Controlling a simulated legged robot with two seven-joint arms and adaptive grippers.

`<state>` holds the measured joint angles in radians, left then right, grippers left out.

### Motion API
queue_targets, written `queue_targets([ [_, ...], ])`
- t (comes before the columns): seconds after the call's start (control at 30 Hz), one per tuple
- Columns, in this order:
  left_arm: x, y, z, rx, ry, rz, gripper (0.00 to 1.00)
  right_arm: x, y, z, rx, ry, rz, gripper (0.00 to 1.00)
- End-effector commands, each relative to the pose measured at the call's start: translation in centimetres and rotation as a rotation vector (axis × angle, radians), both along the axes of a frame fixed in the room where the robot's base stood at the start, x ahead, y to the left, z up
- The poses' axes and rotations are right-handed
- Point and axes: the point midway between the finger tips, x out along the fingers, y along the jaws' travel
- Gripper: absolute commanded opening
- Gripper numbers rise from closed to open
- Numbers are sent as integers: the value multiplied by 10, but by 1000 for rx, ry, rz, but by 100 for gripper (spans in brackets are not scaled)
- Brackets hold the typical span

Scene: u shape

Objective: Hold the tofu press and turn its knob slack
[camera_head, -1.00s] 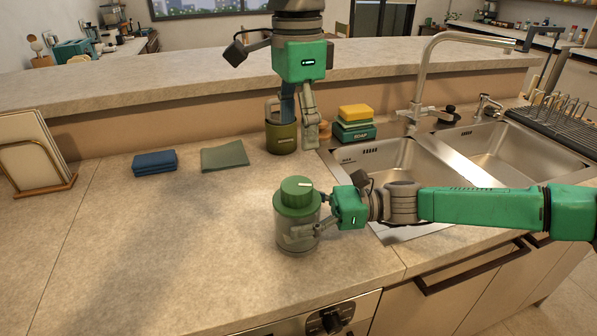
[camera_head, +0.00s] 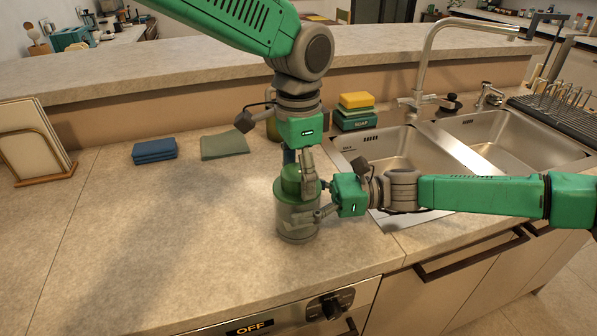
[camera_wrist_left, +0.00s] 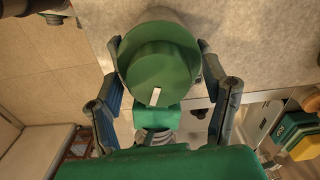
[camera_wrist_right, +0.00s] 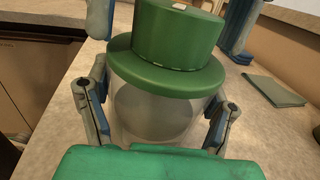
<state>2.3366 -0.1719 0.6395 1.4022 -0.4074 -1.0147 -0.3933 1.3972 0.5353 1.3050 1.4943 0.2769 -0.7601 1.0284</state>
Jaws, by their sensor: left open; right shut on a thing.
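The tofu press (camera_head: 297,224) stands upright on the counter, a clear body with a green lid and a round green knob (camera_wrist_left: 155,62) on top. The knob's white mark points toward the bottom of the left wrist view. My right gripper (camera_head: 297,219) is shut on the press body from the right; its fingers flank the clear body (camera_wrist_right: 150,112) in the right wrist view. My left gripper (camera_head: 300,184) points down over the knob, open, with one finger on each side of it. In the head view the left fingers partly hide the knob.
A folded blue cloth (camera_head: 155,150) and a green cloth (camera_head: 224,145) lie to the left. A soap box with sponges (camera_head: 355,112) stands behind, near the sink (camera_head: 400,155) and faucet. An olive mug (camera_head: 273,128) is mostly hidden behind my left arm.

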Motion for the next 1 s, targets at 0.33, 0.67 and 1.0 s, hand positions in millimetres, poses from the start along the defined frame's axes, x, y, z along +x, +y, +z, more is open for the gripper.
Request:
queue_targets([
  [0.33, 0, 0, 0, 0, 0, 1, 18, 0, 0, 0, 0, 1, 1, 30],
  [0.67, 1, 0, 0, 3, -4, 335, 18, -1, 0, 0, 0, 1, 2, 30],
  [1.0, 1, 0, 1, -1, -2, 422, 18, 0, 1, 0, 0, 1, 1, 30],
])
